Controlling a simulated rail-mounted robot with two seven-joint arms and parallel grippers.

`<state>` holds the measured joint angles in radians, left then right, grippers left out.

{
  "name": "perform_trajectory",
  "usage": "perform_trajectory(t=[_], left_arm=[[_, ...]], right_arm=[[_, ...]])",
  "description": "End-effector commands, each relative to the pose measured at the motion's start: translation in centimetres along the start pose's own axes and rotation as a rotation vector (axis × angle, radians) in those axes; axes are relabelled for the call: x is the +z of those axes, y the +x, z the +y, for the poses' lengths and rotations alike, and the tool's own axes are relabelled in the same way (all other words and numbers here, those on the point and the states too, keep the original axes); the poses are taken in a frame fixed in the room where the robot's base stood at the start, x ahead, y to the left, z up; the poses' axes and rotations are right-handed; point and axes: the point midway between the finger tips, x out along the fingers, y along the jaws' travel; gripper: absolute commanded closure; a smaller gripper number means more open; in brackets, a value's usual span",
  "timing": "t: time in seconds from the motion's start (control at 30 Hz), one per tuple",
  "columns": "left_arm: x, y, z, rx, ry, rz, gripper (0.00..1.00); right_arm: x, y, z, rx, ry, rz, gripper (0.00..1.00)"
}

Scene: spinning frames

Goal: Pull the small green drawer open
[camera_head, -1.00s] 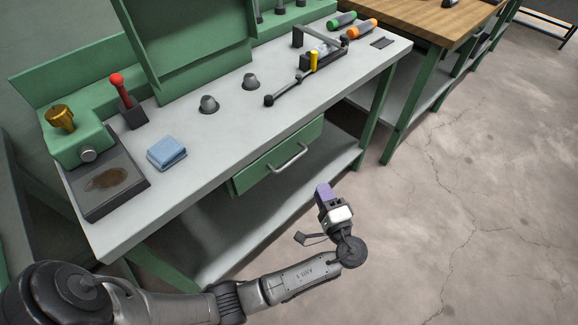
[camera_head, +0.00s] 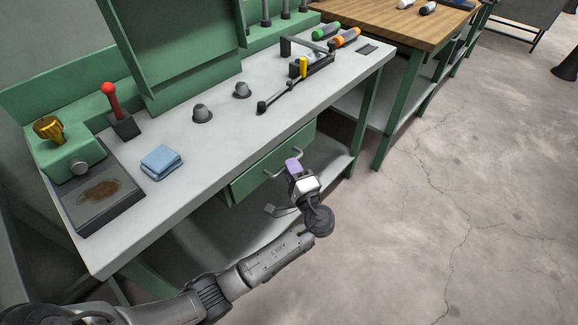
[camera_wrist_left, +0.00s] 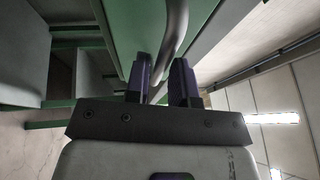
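The small green drawer (camera_head: 246,181) hangs under the front of the light grey workbench (camera_head: 222,140) and looks shut. Its curved metal handle (camera_head: 271,174) is partly hidden by my left gripper (camera_head: 292,166), whose purple fingers are at the handle. In the left wrist view, the two purple fingers (camera_wrist_left: 162,82) are spread apart. The handle (camera_wrist_left: 174,38) runs down toward the gap between them, with the green drawer front (camera_wrist_left: 136,25) to the left. I cannot tell whether a finger touches the handle. My right gripper is not in view.
A blue cloth (camera_head: 161,162), a red-knobbed lever (camera_head: 112,100), small grey knobs and a clamp-like tool lie on the bench. A lower shelf (camera_head: 205,238) runs under the drawer. The concrete floor (camera_head: 450,200) to the right is clear.

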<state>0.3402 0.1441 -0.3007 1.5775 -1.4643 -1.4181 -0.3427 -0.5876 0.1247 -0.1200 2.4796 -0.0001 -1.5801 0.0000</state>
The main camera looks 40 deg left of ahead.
Motion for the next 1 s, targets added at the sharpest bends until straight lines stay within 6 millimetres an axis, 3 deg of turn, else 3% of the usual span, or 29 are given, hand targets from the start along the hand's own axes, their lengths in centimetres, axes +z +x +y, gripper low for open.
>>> perform_trajectory(t=[0.2, 0.57, 0.8, 1.0], left_arm=[[0.0, 1.6, 0.0, -0.001, 0.0, 0.0, 0.77], [0.0, 1.9, 0.0, 0.001, 0.0, 0.0, 0.77], [0.0, 1.8, 0.0, 0.0, 0.0, 0.0, 0.98], [0.0, 1.8, 0.0, 0.0, 0.0, 0.0, 1.0]], right_arm=[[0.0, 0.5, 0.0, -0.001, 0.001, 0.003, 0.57], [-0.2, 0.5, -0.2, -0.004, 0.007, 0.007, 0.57], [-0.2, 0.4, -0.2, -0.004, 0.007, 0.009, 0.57], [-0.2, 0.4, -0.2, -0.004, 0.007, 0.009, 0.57]])
